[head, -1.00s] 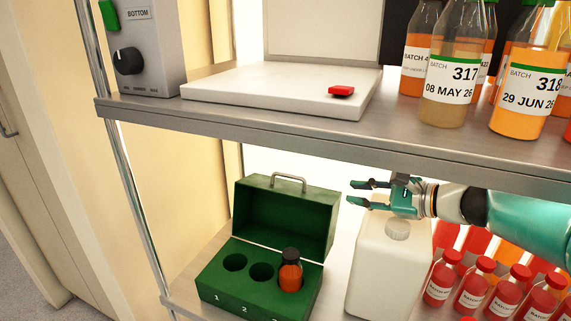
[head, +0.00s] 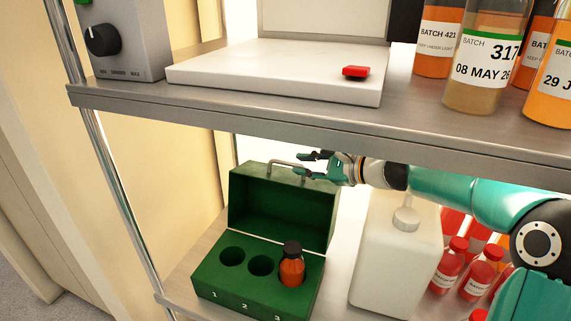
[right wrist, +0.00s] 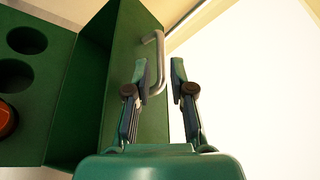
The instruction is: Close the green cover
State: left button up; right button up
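The green cover (head: 272,212) stands open, upright at the back of the green box (head: 207,285) on the lower shelf. A metal handle (head: 288,164) is on its top edge. A bottle with orange contents and a dark cap (head: 292,266) sits in hole 3; holes 1 and 2 are empty. My right gripper (head: 301,164) is open at the handle's right end. In the right wrist view, the handle (right wrist: 158,50) shows between the open fingers, beside the cover (right wrist: 125,50); I cannot tell whether they touch. My left gripper is not in view.
A white jug (head: 385,260) stands right of the box, below my right arm. Several red bottles (head: 450,265) stand farther right. The upper shelf edge (head: 250,118) runs close above my gripper. A post (head: 125,190) stands at left.

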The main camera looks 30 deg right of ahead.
aim_at(287, 164)
jog(key=x, duration=0.6)
grip_shut()
jog(key=shift+f, duration=0.1)
